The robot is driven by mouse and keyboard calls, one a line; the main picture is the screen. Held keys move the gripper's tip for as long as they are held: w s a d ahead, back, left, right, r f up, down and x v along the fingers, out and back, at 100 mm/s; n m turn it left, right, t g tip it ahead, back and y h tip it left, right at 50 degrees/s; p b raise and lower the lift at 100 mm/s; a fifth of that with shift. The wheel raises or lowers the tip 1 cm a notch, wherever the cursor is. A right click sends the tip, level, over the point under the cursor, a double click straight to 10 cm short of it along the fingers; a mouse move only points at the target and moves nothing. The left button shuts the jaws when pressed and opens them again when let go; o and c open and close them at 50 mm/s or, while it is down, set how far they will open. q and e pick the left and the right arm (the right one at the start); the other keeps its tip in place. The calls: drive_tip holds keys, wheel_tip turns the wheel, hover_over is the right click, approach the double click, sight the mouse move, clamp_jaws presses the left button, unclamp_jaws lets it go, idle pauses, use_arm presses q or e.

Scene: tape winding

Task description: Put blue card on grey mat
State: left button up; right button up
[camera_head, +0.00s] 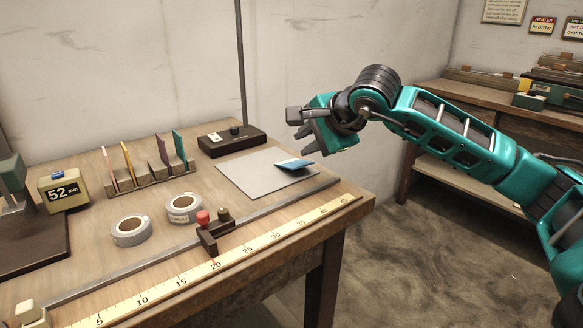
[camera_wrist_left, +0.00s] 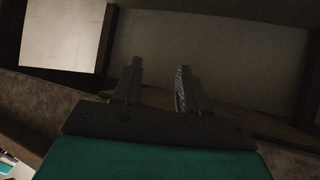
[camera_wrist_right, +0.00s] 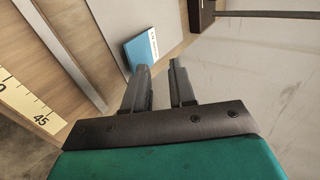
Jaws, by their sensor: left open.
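The blue card (camera_head: 293,164) is at the right part of the grey mat (camera_head: 250,178), near the mat's right edge. It looks slightly tilted in the head view; I cannot tell whether all of it lies flat. The card also shows in the right wrist view (camera_wrist_right: 141,50), just beyond the left finger and not between the fingers. My right gripper (camera_wrist_right: 160,67) is open and empty, with a narrow gap between its fingers, beside the card at the table's right end. My left gripper (camera_wrist_left: 160,68) is open and empty, seen only in its own wrist view, away from the card.
A rack (camera_head: 150,178) with several coloured cards stands left of the mat. Two tape rolls (camera_head: 131,231) (camera_head: 184,208) and a slider with a red knob (camera_head: 208,232) are nearer. A dark box (camera_head: 231,141) sits behind the mat. A ruler (camera_head: 180,278) lines the front edge.

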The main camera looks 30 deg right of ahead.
drive_tip(key=v, duration=0.2)
drive_tip(key=shift+s+r, duration=0.25)
drive_tip(key=shift+s, duration=0.05)
wheel_tip(320, 180, up, 8)
drive_tip(key=s+p, duration=0.2)
drive_tip(key=p, duration=0.3)
drive_tip(key=shift+s, duration=0.15)
